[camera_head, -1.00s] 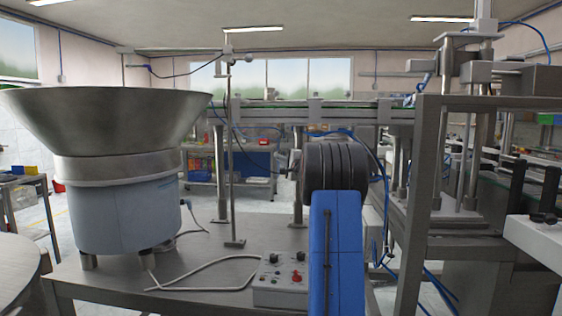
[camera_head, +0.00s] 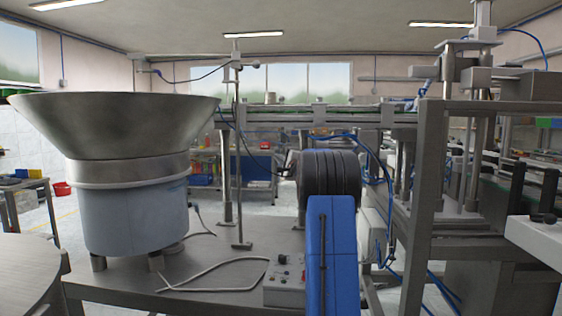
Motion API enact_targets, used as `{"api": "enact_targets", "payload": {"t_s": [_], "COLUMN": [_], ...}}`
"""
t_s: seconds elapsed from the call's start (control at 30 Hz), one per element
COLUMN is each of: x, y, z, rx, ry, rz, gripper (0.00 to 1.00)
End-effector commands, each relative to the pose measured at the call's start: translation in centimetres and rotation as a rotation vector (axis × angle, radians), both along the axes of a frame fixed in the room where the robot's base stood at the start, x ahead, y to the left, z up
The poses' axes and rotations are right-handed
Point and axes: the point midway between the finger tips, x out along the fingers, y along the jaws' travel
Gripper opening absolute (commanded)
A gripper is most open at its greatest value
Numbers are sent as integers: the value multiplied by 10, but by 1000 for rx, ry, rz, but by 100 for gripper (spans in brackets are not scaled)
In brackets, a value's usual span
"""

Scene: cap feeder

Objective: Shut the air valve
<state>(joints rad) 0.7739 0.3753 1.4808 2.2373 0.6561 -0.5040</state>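I cannot pick out the air valve for certain. A blue air hose (camera_head: 391,205) runs down to the right of my blue arm, ending near a small fitting (camera_head: 391,258) beside a pale box (camera_head: 371,236). The arm hides part of that box. A small dark and grey part (camera_head: 289,166) shows just left of my arm's black joint; I cannot tell what it is. My gripper is not in view; my arm's blue link and black joint fill the lower middle and block what lies behind them.
A large steel feeder bowl (camera_head: 118,125) stands on the metal table (camera_head: 215,270) at left. A control box (camera_head: 284,281) with knobs and a red button sits by my arm. A thin stand (camera_head: 238,170) rises behind it. A grey frame (camera_head: 424,190) blocks the right side.

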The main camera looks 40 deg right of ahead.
Motion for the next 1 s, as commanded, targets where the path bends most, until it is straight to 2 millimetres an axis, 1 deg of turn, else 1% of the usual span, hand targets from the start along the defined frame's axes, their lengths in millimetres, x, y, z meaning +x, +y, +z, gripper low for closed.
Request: {"api": "enact_targets", "payload": {"t_s": [0.03,0.43,1.0], "x": [3,6,6], "y": [3,5,5], "z": [-1,10,12], "rx": [1,1,1], "ry": [2,1,0], "rz": [3,1,0], "gripper": [0,0,0]}}
